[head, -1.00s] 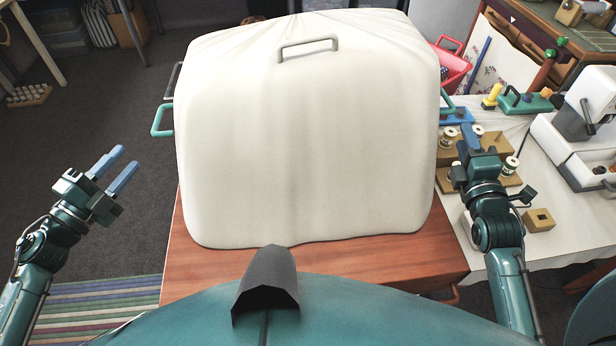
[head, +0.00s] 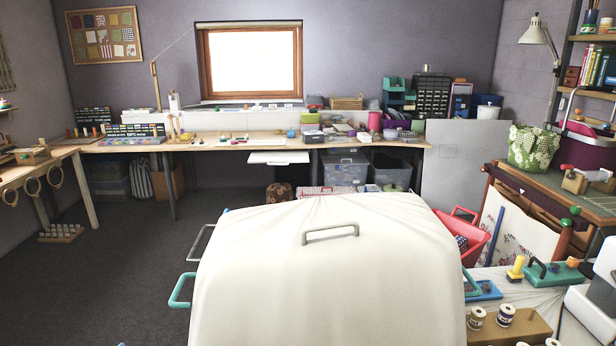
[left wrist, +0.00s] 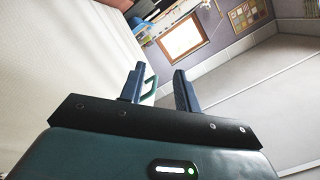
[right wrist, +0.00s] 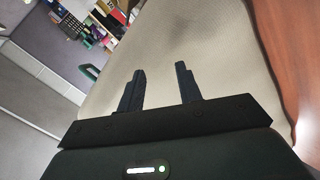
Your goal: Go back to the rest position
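My left gripper (left wrist: 159,82) shows in the left wrist view with its two blue fingers apart and nothing between them. The cream-covered bulk (left wrist: 50,70) fills the left of that view, and a teal handle (left wrist: 150,84) shows beyond the fingers. My right gripper (right wrist: 160,82) shows in the right wrist view, also with fingers apart and empty. The cream cover (right wrist: 225,60) lies behind its fingers. Neither gripper can be made out clearly in the head view.
The covered bulk (head: 320,275) stands close in front, with a grey handle (head: 330,234) on top and a teal handle (head: 181,290) at its left. A side table with thread spools (head: 506,314) is at right. Open floor (head: 110,260) lies at left; a long workbench (head: 250,143) stands behind.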

